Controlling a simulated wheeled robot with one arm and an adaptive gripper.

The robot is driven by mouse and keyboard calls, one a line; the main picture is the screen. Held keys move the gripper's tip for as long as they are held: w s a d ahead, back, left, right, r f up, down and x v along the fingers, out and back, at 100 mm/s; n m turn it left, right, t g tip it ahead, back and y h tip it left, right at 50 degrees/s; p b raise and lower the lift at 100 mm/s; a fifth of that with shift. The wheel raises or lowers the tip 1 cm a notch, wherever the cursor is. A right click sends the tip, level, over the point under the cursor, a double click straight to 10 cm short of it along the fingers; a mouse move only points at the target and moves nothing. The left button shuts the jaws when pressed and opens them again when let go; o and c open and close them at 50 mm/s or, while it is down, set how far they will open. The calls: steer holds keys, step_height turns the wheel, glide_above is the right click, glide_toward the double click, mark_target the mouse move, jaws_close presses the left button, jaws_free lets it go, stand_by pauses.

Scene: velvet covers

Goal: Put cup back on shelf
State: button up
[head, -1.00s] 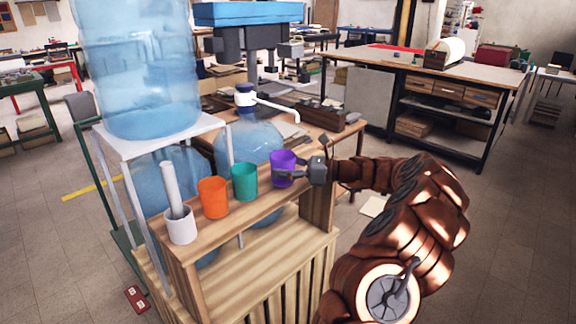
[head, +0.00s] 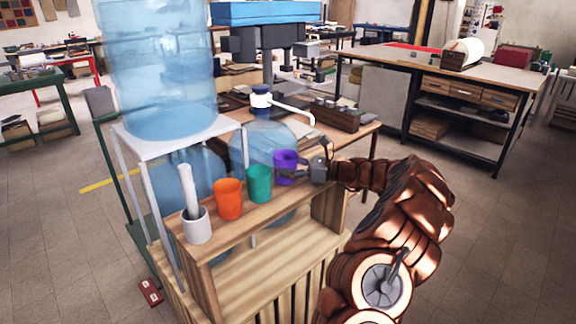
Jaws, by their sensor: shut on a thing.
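A purple cup (head: 284,165) is upright at the right end of the wooden shelf (head: 240,222), at the level of its top board. My gripper (head: 300,169) reaches in from the right and is shut on the purple cup. The fingers cover part of the cup's right side. I cannot tell whether the cup's base touches the board. A teal cup (head: 259,184) and an orange cup (head: 228,200) stand on the same board to the left of the purple cup.
A white holder with a tube (head: 196,224) stands at the board's left end. A large water bottle (head: 158,75) on a white stand is at the left. Another bottle with a pump (head: 262,142) is behind the cups. A workbench (head: 355,140) stands behind my gripper.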

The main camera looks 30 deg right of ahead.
steer(key=shift+f, duration=0.55)
stand_by(0.8)
steer(key=o, duration=1.4)
steer(key=shift+c, duration=0.2)
steer(key=shift+d, duration=0.1)
